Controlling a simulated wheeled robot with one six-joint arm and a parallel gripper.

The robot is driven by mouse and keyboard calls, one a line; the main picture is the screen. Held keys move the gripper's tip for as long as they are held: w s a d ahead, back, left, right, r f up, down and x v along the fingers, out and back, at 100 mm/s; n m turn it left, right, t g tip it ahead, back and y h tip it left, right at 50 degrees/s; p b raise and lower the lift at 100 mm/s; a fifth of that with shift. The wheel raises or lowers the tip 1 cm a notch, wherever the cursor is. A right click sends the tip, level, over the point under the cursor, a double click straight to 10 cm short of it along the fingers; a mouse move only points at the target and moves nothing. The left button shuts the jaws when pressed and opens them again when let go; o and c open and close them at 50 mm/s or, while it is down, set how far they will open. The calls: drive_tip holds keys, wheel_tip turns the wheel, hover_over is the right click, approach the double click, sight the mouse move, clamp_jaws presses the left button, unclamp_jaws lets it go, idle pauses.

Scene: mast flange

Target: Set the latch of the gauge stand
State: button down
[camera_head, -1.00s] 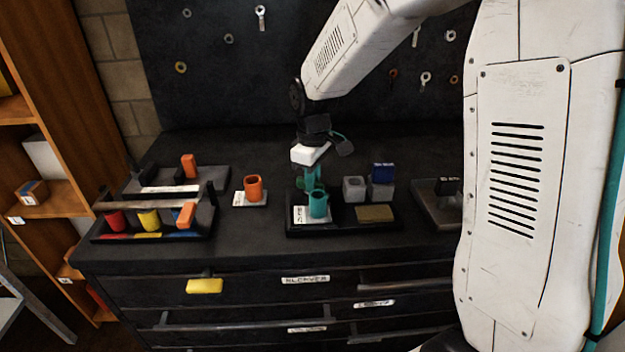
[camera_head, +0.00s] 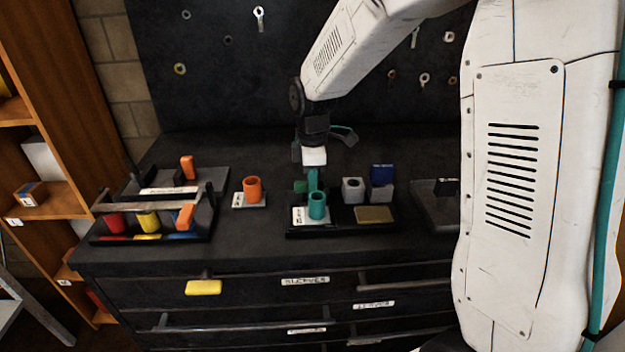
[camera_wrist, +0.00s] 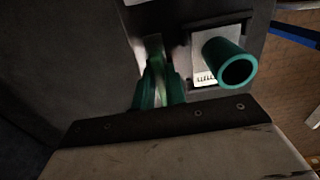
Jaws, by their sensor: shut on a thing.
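The gauge stand is a dark base (camera_head: 345,231) on the bench, with a teal cup (camera_head: 317,205) on a white labelled plate at its left. A green latch piece (camera_head: 300,187) shows just behind the cup, partly hidden by my gripper. My gripper (camera_head: 313,182), with teal fingers, points down behind the cup and is shut on the latch. In the wrist view the fingers (camera_wrist: 159,92) close around a green piece, left of the open teal cup (camera_wrist: 237,71). The exact latch angle is hard to tell.
A grey holed block (camera_head: 353,190), a blue block (camera_head: 383,173) and a brass plate (camera_head: 375,214) lie right of the cup. An orange cup (camera_head: 252,189) stands to the left, near a rack with coloured pieces (camera_head: 148,222). The bench front is clear.

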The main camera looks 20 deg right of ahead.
idle(0.3)
drive_tip(key=c, duration=1.4)
unclamp_jaws()
drive_tip(key=shift+c, duration=0.2)
drive_tip(key=shift+r, duration=0.1)
wheel_tip(320, 180, up, 8)
drive_tip(key=shift+f, duration=0.15)
drive_tip(key=shift+s+m, duration=0.15)
drive_tip(key=shift+m, duration=0.45)
drive_tip(key=s+d+r+m, duration=0.1)
drive_tip(key=s+m, duration=0.5)
drive_tip(key=s, duration=0.8)
drive_tip(key=s+d+r+m+t, duration=0.1)
drive_tip(key=s+r+m, duration=0.3)
drive_tip(key=s, duration=1.1)
drive_tip(key=m, duration=0.3)
drive_tip(key=shift+s+d, duration=0.2)
drive_tip(key=shift+s, duration=0.1)
